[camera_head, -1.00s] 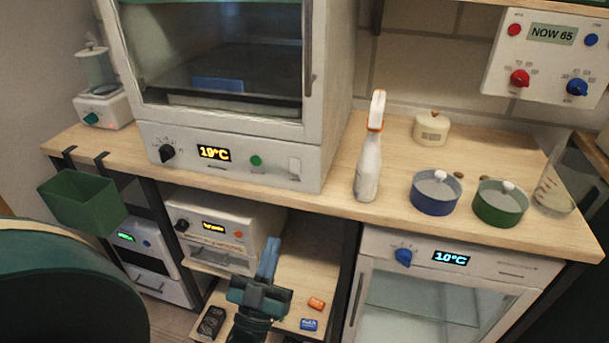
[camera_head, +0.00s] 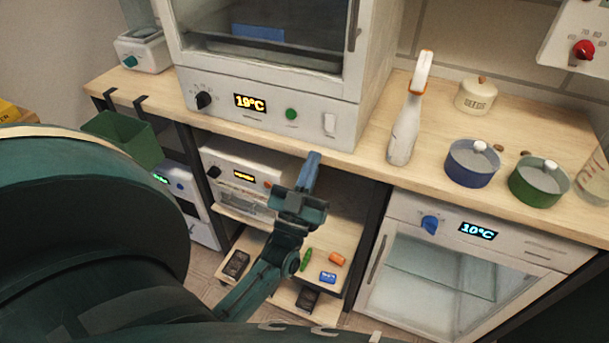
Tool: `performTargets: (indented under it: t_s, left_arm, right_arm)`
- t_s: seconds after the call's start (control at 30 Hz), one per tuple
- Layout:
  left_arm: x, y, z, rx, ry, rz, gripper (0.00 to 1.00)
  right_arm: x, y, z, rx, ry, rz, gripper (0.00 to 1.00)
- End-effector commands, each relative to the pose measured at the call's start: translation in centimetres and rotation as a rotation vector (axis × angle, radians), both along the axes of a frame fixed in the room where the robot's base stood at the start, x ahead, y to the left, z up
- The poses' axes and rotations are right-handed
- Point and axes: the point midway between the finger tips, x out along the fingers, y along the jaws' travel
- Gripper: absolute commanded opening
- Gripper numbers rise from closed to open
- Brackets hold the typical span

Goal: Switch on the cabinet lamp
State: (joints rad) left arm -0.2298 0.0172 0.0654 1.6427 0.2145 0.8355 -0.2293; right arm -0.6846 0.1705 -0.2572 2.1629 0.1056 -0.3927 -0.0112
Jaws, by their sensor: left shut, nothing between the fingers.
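The white cabinet (camera_head: 270,128) stands on the bench top, its glass door shut and its inside dim. Its front panel carries a black knob (camera_head: 204,100), a 19°C display (camera_head: 250,102), a green round button (camera_head: 291,114) and a white rocker switch (camera_head: 330,124) at the right end. No lamp label is readable. My left gripper (camera_head: 313,158) is shut and empty. Its blue fingertips point up, in the picture just below and left of the rocker switch, overlapping the bench's front edge. They appear apart from the panel. My right gripper is not in view.
A spray bottle (camera_head: 405,130) stands right of the cabinet, with a blue pot (camera_head: 472,163), a green pot (camera_head: 538,182) and a seeds jar (camera_head: 476,96) beyond. Below are a small oven-like unit (camera_head: 222,160) and a 10°C glass-door unit (camera_head: 470,225). A green bin (camera_head: 125,138) hangs at left.

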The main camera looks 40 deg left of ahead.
Motion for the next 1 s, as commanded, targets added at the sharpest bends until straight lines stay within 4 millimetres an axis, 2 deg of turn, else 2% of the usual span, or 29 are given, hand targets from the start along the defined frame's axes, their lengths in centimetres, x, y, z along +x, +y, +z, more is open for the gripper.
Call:
performTargets:
  t_s: [0.03, 0.1, 0.23, 0.4, 0.83, 1.0]
  left_arm:
    - [0.9, 0.2, 1.0, 0.001, -0.004, 0.0, 0.0]
    - [1.9, 0.5, 1.9, 0.001, -0.005, 0.0, 0.0]
    - [4.0, 1.0, 1.3, 0.002, -0.001, 0.0, 0.0]
    - [5.4, 1.3, 1.1, 0.0, 0.0, 0.0, 0.0]
    - [5.8, 1.4, 1.0, 0.001, -0.001, -0.001, 0.0]
    - [6.3, 1.5, 0.2, 0.009, -0.037, -0.001, 0.0]
  right_arm:
    - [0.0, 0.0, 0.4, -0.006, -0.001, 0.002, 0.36]
    - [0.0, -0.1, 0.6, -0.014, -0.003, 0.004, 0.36]
    - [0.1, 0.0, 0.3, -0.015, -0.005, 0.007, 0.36]
    - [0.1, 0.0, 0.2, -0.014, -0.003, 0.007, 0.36]
    - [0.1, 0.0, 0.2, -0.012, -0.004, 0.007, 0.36]
    - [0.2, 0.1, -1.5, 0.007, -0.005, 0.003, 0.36]
